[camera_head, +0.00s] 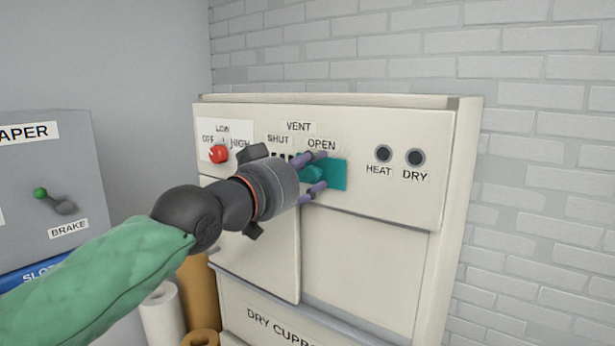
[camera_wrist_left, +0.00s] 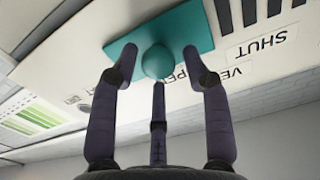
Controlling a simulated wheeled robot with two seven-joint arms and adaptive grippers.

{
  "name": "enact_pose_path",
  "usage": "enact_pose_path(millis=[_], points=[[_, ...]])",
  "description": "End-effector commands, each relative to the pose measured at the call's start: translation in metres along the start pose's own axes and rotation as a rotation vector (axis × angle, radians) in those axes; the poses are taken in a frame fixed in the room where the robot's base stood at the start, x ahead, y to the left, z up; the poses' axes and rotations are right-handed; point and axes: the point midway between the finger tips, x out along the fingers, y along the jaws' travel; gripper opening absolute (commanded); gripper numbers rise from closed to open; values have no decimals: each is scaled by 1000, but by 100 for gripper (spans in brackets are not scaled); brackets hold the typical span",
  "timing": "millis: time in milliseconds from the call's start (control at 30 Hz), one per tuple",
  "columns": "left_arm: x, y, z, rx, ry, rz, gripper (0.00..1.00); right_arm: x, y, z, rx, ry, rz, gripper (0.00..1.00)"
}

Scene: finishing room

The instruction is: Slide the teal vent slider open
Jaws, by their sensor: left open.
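The teal vent slider (camera_head: 337,174) is a flat plate on the cream cupboard's upper panel, below the OPEN label. Dark vent slots (camera_head: 283,157) show to its left, below SHUT. My left gripper (camera_head: 318,171) is at the slider, its purple fingers spread around the round teal knob. In the left wrist view the knob (camera_wrist_left: 157,62) on the slider plate (camera_wrist_left: 188,28) sits between the open fingertips (camera_wrist_left: 160,78), with a gap visible on both sides. A third finger is below the knob; I cannot tell whether it touches. My right gripper is not in view.
A red knob (camera_head: 218,153) is left of the vent, and HEAT (camera_head: 383,153) and DRY (camera_head: 415,157) buttons are right of it. A grey box with a BRAKE lever (camera_head: 62,206) stands at left. Paper rolls (camera_head: 163,315) stand low beside the cupboard (camera_head: 400,270).

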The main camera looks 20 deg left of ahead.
Motion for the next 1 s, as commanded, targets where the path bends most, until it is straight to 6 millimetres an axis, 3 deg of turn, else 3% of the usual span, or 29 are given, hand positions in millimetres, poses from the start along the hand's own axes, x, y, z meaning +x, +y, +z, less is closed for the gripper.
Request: enact_pose_path(millis=[300,467,1000], points=[[1,0,5,1,-10,0,52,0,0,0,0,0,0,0],[-10,0,4,1,-9,0,52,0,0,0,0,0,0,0],[-101,3,2,2,-7,2,52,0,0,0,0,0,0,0]])
